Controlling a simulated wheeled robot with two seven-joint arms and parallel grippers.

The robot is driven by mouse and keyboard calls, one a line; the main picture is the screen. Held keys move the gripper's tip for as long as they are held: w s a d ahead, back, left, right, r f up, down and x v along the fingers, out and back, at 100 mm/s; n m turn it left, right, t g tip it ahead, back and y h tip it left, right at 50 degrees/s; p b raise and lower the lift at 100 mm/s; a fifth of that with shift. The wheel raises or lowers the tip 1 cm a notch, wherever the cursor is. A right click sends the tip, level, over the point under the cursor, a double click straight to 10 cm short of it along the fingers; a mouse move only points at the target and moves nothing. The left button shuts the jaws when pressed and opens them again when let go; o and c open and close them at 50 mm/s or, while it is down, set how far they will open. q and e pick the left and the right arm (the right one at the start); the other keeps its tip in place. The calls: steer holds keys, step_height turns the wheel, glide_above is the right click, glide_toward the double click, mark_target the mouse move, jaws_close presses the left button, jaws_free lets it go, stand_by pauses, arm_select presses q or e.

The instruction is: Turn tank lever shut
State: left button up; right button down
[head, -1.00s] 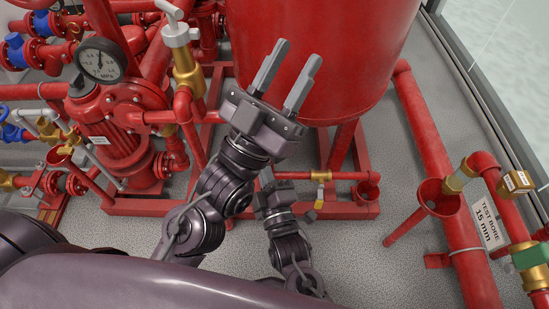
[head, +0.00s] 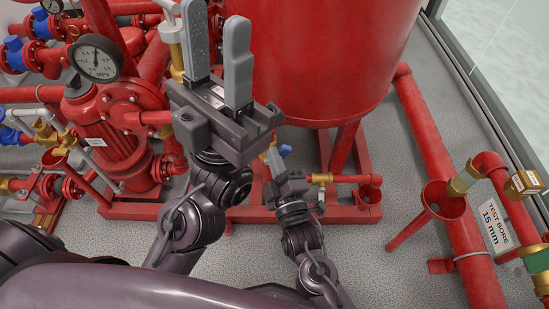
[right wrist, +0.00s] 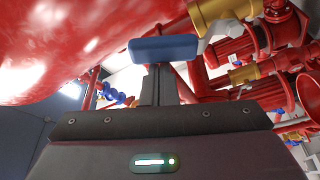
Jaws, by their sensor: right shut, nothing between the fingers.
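The tank lever's blue handle (right wrist: 165,48) lies across the tips of my right gripper (right wrist: 160,90) in the right wrist view. In the head view a small blue piece, apparently this handle (head: 285,150), shows just right of the tips of my right gripper (head: 272,158). That gripper is shut with nothing between its fingers. I cannot tell if it touches the handle. A brass valve (head: 320,178) sits on a thin red pipe below the red tank (head: 325,60). My left gripper (head: 215,65) is open and empty, raised in front of the pipework.
A pressure gauge (head: 96,58) and red valve body (head: 110,135) stand at the left. A red funnel (head: 443,202) and thick red pipe (head: 425,125) run along the right.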

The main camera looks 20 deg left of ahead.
steer(key=shift+w+d+f+m, duration=0.1)
steer(key=shift+d+m, duration=0.2)
steer(key=shift+m, duration=0.2)
steer(key=shift+w+d+f+m+t, duration=0.1)
steer(key=shift+d+f+m+t, duration=0.1)
steer(key=shift+d+m, duration=0.25)
steer(key=shift+w+d+f+m+t, duration=0.1)
steer(key=shift+d+m+t, duration=0.1)
steer(key=shift+m, duration=0.45)
steer(key=w+d+f+m+t+h+b, duration=0.1)
steer(key=d+f+m+t+h, duration=0.2)
steer(key=m, duration=0.8)
step_height(320, 180, down, 3)
steer(key=shift+d+r+h, duration=0.2)
steer(key=shift+d+h, duration=0.3)
steer(key=shift+d, duration=0.1)
steer(key=shift+w+f, duration=0.1)
